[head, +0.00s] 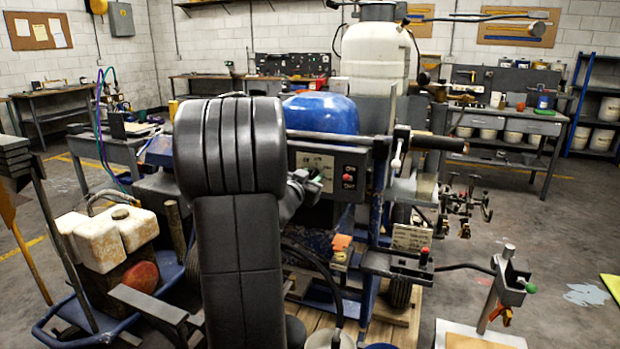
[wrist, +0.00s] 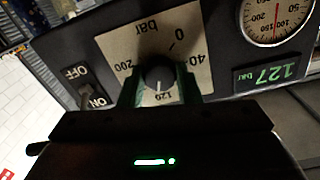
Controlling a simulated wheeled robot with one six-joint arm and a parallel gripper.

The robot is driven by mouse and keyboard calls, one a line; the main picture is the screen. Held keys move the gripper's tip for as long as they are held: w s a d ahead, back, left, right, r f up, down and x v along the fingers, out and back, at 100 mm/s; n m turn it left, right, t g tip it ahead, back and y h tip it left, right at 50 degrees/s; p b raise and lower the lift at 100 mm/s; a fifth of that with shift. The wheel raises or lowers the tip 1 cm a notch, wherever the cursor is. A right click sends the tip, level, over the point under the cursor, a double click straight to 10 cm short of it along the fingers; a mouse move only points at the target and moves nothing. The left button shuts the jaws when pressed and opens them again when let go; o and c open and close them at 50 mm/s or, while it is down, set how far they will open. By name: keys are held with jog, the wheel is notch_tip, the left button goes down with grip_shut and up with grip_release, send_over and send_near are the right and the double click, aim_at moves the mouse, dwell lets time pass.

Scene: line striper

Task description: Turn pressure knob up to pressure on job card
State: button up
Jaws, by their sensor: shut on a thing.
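The pressure knob (wrist: 158,76) is a small dark round knob on a pale dial plate (wrist: 118,45) marked in bar, seen upside down in the wrist view. Its light pointer line faces roughly toward the 120 mark. My gripper (wrist: 161,84) is shut on the knob, one green-edged finger on each side. The green display (wrist: 267,74) beside it appears to read 127 bar. In the head view, my gripper (head: 306,183) is at the front of the striper's control panel (head: 338,160), and my arm hides part of the panel. A pale card with writing (head: 411,237) hangs lower on the machine; its text is unreadable.
A round pressure gauge (wrist: 278,18) and an OFF/ON switch (wrist: 84,92) flank the dial. A blue engine cover (head: 320,113) and white tank (head: 375,58) stand above the panel. A handlebar (head: 440,143) sticks out right. Open floor lies further right.

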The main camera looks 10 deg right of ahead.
jog(key=o, duration=1)
jog(key=shift+c, duration=0.2)
jog(key=v, duration=1.4)
jog(key=shift+w+d, duration=0.1)
jog(key=x, duration=1.4)
jog(key=shift+n, duration=0.4)
